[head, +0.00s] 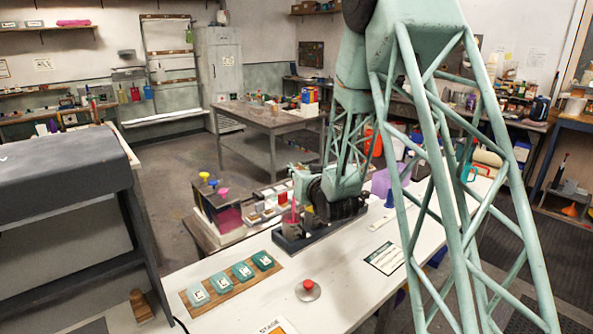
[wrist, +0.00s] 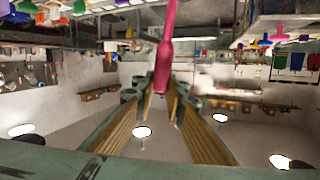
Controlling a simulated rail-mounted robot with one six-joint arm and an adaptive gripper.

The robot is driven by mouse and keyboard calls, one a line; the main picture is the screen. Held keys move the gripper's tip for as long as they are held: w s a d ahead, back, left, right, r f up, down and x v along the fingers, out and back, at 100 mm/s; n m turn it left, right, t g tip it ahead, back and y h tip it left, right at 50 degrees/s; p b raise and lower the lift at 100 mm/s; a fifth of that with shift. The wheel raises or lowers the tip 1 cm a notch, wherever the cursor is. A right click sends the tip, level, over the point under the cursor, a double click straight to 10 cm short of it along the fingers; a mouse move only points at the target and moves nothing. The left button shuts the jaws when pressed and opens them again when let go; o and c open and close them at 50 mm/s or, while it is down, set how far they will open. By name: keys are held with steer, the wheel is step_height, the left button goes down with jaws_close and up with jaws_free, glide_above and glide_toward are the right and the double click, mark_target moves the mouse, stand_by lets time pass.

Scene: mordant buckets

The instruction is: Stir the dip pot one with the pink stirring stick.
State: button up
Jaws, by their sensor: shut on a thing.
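My gripper (wrist: 160,98) is shut on the pink stirring stick (wrist: 165,50) in the wrist view. The stick's end sits between the two fingertips, and its shaft runs out of the top of the picture. In the head view the stick (head: 293,211) stands roughly upright at a small dull pot (head: 291,229) in a dark tray (head: 289,243). My gripper (head: 300,182) is just above and beside it. The stick's lower end is hidden, so I cannot tell how deep it is. I cannot read any number on the pot.
Several teal tubs with white labels (head: 220,282) stand in a row on a wooden board at the front left. A red button (head: 308,286) and a white card (head: 384,257) lie on the white table (head: 345,285). A box with coloured funnels (head: 216,216) stands behind left.

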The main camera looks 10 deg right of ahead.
steer(key=shift+s+a+f+b, duration=0.15)
steer(key=shift+s+f+b, duration=0.05)
steer(key=shift+f+b, duration=0.9)
steer(key=shift+s+a+f+b, duration=0.1)
steer(key=shift+s+f+b, duration=0.05)
steer(key=shift+f+b, duration=0.95)
steer(key=shift+s+f, duration=0.1)
steer(key=shift+s, duration=0.05)
